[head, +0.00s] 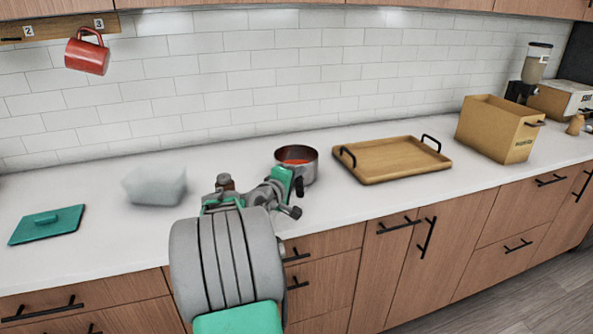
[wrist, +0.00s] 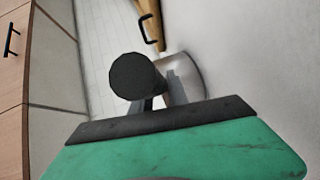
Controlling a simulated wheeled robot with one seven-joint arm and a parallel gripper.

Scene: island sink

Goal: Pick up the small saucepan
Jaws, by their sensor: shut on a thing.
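The small saucepan (head: 311,167) is a metal pan with a red-orange inside. It stands on the white counter, left of the wooden tray, in the head view. Its black handle (head: 299,187) points toward the front edge of the counter. My gripper (head: 293,190) is at the saucepan's near side and is shut on the handle. In the wrist view the round black end of the handle (wrist: 132,76) shows large, with part of the metal pan wall (wrist: 184,80) behind it. The fingertips are mostly hidden by the handle and the gripper body.
A wooden tray (head: 386,174) with black handles lies right of the saucepan. A translucent container (head: 155,186) and a green lid (head: 46,226) are to the left. A red mug (head: 87,56) hangs on the wall.

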